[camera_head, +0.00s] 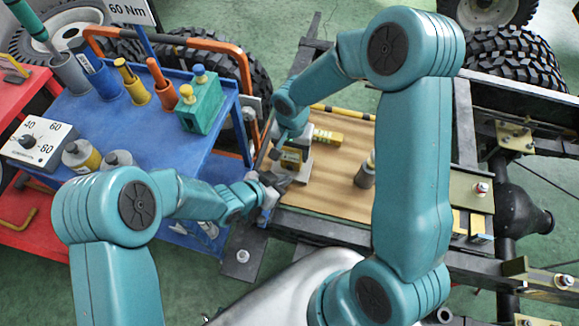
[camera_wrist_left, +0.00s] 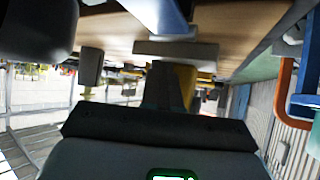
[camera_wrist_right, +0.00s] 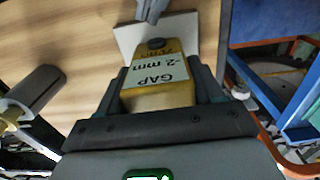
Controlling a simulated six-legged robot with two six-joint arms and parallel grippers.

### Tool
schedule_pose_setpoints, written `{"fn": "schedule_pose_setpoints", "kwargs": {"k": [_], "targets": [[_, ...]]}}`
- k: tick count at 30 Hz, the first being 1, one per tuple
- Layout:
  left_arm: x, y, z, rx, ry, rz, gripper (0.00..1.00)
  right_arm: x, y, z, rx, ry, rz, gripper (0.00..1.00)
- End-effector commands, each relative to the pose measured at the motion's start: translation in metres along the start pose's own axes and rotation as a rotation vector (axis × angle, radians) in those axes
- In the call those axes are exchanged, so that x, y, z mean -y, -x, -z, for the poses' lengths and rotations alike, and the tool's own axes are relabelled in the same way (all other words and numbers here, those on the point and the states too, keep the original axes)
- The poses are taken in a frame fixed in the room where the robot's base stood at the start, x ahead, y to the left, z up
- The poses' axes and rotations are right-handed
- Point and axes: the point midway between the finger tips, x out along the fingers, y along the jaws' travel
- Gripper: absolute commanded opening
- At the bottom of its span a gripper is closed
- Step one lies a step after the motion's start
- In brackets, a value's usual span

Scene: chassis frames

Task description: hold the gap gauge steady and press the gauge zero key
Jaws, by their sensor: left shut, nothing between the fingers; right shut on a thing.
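The gap gauge (camera_wrist_right: 160,78) is a yellow block with a pale display reading "GAP -2 mm". A dark round zero key (camera_wrist_right: 156,43) sits at its far end beside the word ZERO. My right gripper (camera_wrist_right: 160,100) is shut on the gauge, with one finger on each side. In the head view the gauge (camera_head: 291,158) is at the left end of the wooden board, below my right gripper (camera_head: 291,145). My left gripper (camera_head: 276,181) is shut and empty close beside it. In the right wrist view its tips (camera_wrist_right: 150,10) appear just beyond the key, apart from it.
The wooden board (camera_head: 325,195) lies on the dark chassis frame. A blue tool cart (camera_head: 140,130) is at the left. The board's front middle is clear.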

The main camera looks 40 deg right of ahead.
Motion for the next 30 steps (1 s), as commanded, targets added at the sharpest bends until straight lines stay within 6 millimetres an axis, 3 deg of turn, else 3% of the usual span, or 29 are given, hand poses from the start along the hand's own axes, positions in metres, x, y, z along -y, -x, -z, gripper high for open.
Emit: {"fn": "schedule_pose_setpoints", "kwargs": {"k": [30], "targets": [[0.0042, -0.0059, 0.0044, 0.000, 0.000, 0.000, 0.00, 0.0001, 0.0002, 0.0001, 0.000, 0.000, 0.000, 0.30]]}}
